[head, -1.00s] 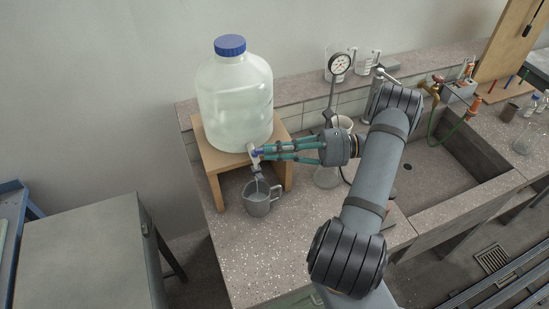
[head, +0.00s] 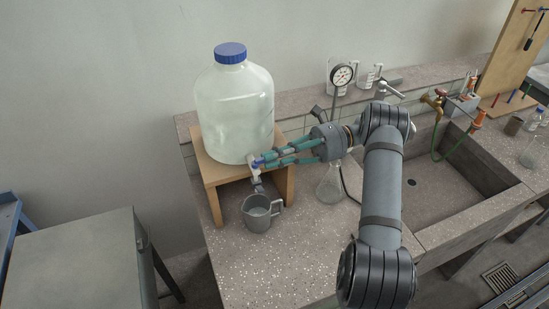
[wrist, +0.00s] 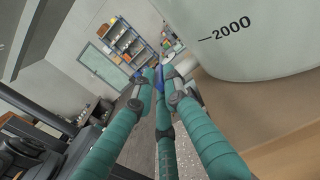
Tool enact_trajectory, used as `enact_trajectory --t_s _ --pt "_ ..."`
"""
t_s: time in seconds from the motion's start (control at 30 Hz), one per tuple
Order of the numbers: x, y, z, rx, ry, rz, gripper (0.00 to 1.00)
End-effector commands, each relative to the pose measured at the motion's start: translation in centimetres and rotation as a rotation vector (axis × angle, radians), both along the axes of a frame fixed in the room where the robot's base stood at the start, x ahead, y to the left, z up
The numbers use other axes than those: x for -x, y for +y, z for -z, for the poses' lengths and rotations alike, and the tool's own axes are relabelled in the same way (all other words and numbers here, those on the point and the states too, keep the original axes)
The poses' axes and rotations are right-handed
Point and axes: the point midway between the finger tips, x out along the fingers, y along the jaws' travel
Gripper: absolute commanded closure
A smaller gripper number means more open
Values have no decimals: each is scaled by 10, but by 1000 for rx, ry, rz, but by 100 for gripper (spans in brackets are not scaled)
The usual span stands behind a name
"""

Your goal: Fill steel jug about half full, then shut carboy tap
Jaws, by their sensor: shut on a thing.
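The large clear carboy (head: 233,110) with a blue cap stands on a wooden stand (head: 284,188) and holds clear liquid. Its tap (head: 256,173) sticks out low at the front, with a spout pointing down. The steel jug (head: 256,221) stands upright on the bench below the spout, handle to the right. A paler surface shows inside it; I cannot read the level well. My gripper (head: 264,162) reaches in from the right, its teal fingers closed on the blue tap handle. In the wrist view a bit of the blue handle (wrist: 162,73) shows between the fingertips, which hide most of it.
A conical flask (head: 329,187) stands on the bench below my wrist. A dial gauge (head: 342,75) and glass beakers are behind it. The sink (head: 430,180) lies to the right. The speckled bench front (head: 290,255) is clear. A grey cabinet (head: 80,260) stands at the left.

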Motion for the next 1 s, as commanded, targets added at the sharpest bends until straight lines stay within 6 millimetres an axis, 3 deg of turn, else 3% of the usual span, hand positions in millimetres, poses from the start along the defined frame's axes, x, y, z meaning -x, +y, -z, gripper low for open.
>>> enact_trajectory --t_s 0.1,0.13,0.4,0.73,1.0 --pt "-3 0 -4 -9 1 10 100" --pt "-3 0 -4 -9 2 10 87" --pt "-2 1 -3 -6 1 7 72" --pt "-3 -3 -1 -4 1 5 72" --pt "-18 -42 -1 -4 0 7 72"
